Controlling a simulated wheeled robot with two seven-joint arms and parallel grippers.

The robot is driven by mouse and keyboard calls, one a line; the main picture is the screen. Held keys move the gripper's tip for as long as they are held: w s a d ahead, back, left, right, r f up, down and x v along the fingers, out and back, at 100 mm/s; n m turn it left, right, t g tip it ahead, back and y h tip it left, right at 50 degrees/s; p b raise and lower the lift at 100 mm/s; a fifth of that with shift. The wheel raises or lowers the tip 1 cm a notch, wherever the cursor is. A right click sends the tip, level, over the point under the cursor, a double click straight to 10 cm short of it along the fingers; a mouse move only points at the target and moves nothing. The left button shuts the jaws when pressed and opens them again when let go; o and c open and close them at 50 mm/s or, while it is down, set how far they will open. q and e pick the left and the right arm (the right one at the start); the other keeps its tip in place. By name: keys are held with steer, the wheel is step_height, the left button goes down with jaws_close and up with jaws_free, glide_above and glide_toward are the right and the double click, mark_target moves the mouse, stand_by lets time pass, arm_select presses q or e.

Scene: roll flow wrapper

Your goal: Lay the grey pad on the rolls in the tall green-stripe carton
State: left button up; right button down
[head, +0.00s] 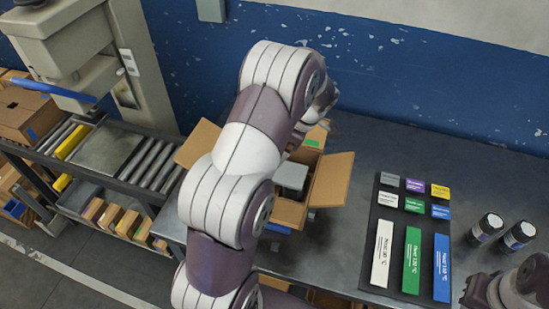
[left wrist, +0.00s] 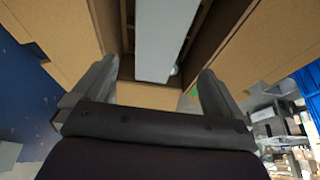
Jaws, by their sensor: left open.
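The open carton (head: 328,180) stands on the dark table, its brown flaps spread, with a green mark (head: 312,143) at its far side. A grey block (head: 291,176), which looks like the grey pad, shows inside it. In the left wrist view the grey block (left wrist: 165,40) is a long pale slab between the carton walls, just past the fingertips. My left gripper (left wrist: 155,85) is open over the carton, fingers apart on either side of the slab's line. In the head view my left arm hides the gripper and part of the carton. The rolls are mostly hidden.
A dark board (head: 383,268) with several coloured labelled cards lies right of the carton. Two dark jars (head: 486,229) stand farther right. A roller conveyor (head: 150,160) and a beige machine (head: 130,60) are at left. The table behind the board is clear.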

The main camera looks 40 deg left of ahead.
arm_select(q)
steer(key=w+a+r+m+t+y, duration=0.1)
steer(key=w+r+m+t+y, duration=0.25)
steer(key=r, duration=0.25)
steer(key=w+d+r+m+t+h, duration=0.25)
steer(key=d+m+t+h, duration=0.3)
steer(key=d+m, duration=0.3)
steer(key=s+d+f+m+g+h, duration=0.25)
steer(key=s+d+m, duration=0.35)
steer(key=s+d, duration=0.4)
steer(key=s+a+f+m+g, duration=0.2)
steer(key=s+m+g, duration=0.1)
steer(key=s, duration=0.9)
steer(key=shift+m+g, duration=0.35)
steer(key=shift+m, duration=0.05)
steer(key=shift+a, duration=0.15)
